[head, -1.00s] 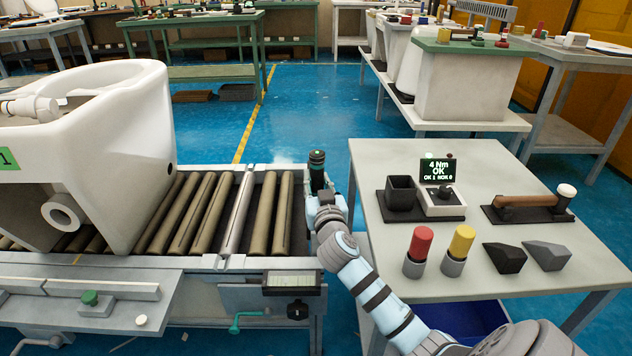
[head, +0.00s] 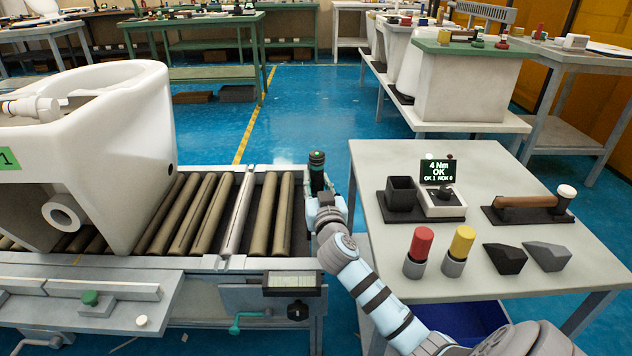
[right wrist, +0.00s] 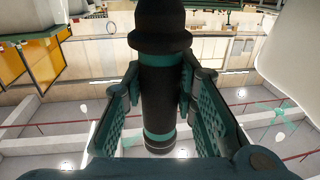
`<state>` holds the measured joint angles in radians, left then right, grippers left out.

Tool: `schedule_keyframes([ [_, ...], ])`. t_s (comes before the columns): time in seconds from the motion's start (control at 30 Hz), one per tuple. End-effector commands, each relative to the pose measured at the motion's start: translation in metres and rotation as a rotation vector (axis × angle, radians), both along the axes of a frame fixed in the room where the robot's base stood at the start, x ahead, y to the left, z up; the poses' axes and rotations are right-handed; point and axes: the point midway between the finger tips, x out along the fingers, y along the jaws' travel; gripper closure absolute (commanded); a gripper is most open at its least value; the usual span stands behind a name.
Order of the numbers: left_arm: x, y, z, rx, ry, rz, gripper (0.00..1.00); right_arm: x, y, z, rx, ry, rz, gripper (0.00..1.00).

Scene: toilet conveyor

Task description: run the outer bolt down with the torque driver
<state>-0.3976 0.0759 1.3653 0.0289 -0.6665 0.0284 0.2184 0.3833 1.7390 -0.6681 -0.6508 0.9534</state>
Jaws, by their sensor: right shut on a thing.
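The torque driver (head: 317,171) is a black cylinder with green bands and stands upright above the right end of the roller conveyor. My right gripper (head: 322,198) is shut around it. In the right wrist view the driver (right wrist: 158,90) sits between the two green finger pads of the right gripper (right wrist: 160,95). The white toilet (head: 130,150) stands on the conveyor at the left, well apart from the driver. A white jointed part (head: 28,108), maybe my left arm, shows at the toilet's top left; no left gripper is clear. The outer bolt cannot be made out.
The side table (head: 400,270) at right holds a display reading "4 Nm OK" (head: 438,172), a black holder (head: 400,193), a red-capped (head: 421,242) and a yellow-capped (head: 462,242) cylinder, two wedge blocks and a brown-handled tool (head: 527,201). Conveyor rollers (head: 215,215) between toilet and driver are bare.

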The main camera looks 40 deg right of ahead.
Motion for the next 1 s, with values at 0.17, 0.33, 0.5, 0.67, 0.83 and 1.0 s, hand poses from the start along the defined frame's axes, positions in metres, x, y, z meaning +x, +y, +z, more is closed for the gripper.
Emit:
schedule_keyframes([
  [0.17,0.000,0.000,-0.001,0.000,0.000,0.000,0.55,-0.001,-0.001,-0.007,0.011,0.013,-0.003,1.00],
  [0.33,0.000,0.000,0.000,0.000,0.000,-0.001,0.55,-0.002,-0.001,-0.005,0.012,0.015,-0.004,1.00],
  [0.5,0.000,0.000,0.000,0.000,0.000,-0.001,0.55,-0.002,-0.002,-0.004,0.011,0.016,-0.005,1.00],
  [0.67,0.000,0.000,0.001,0.000,0.000,-0.001,0.55,-0.002,-0.002,-0.001,0.008,0.016,-0.006,1.00],
  [0.83,0.000,0.000,0.002,0.000,0.000,0.000,0.55,-0.001,-0.002,0.001,0.005,0.014,-0.006,1.00],
  [1.0,0.000,0.000,0.001,0.000,0.000,0.000,0.55,-0.001,-0.001,0.003,0.004,0.011,-0.004,1.00],
])
